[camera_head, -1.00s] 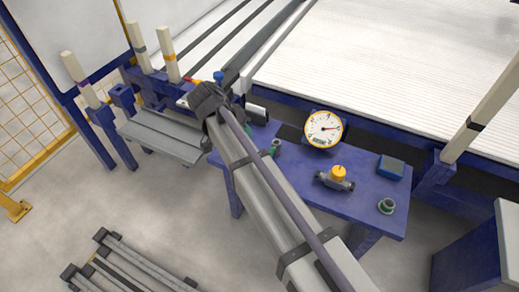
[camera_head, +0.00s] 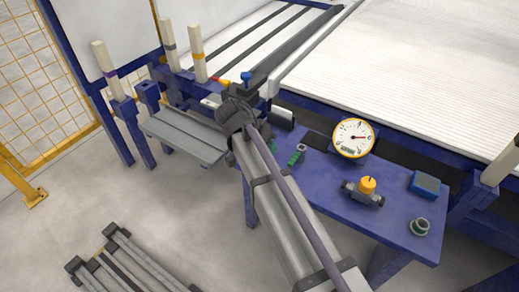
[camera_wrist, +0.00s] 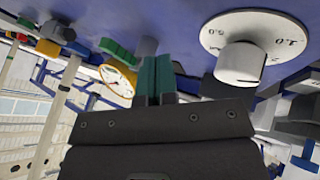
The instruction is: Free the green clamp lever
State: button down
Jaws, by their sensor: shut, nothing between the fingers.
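My gripper (camera_wrist: 155,82) shows in the wrist view as two teal fingers close together, with nothing visible between them. In the head view my dark wrist (camera_head: 238,115) is over the far left end of the blue bench, and its fingers are hidden. A green part (camera_wrist: 117,50) lies left of the fingers in the wrist view, apart from them. In the head view a green cylindrical piece with a grey end (camera_head: 297,155) lies on the bench right of my arm. I cannot tell whether either is the clamp lever. No lever shape in green is clear.
A white dial knob (camera_wrist: 245,60) is close right of the fingers. On the bench (camera_head: 330,190) stand a round gauge (camera_head: 353,138), a yellow-capped valve (camera_head: 366,187), a blue box (camera_head: 425,184) and a green-ringed fitting (camera_head: 419,227). A blue knob (camera_head: 246,77) stands beyond my wrist.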

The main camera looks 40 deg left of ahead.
aim_at(297, 156)
jog(key=shift+w+d+f+p, duration=0.1)
jog(key=shift+w+d+f, duration=0.1)
jog(key=shift+d, duration=0.55)
jog(key=shift+w+d+f+p, duration=0.1)
jog(key=shift+w+d, duration=0.05)
jog(key=shift+d, duration=0.55)
jog(key=shift+w+d+f+p, duration=0.1)
jog(key=shift+w+d, duration=0.1)
jog(key=shift+d, duration=0.55)
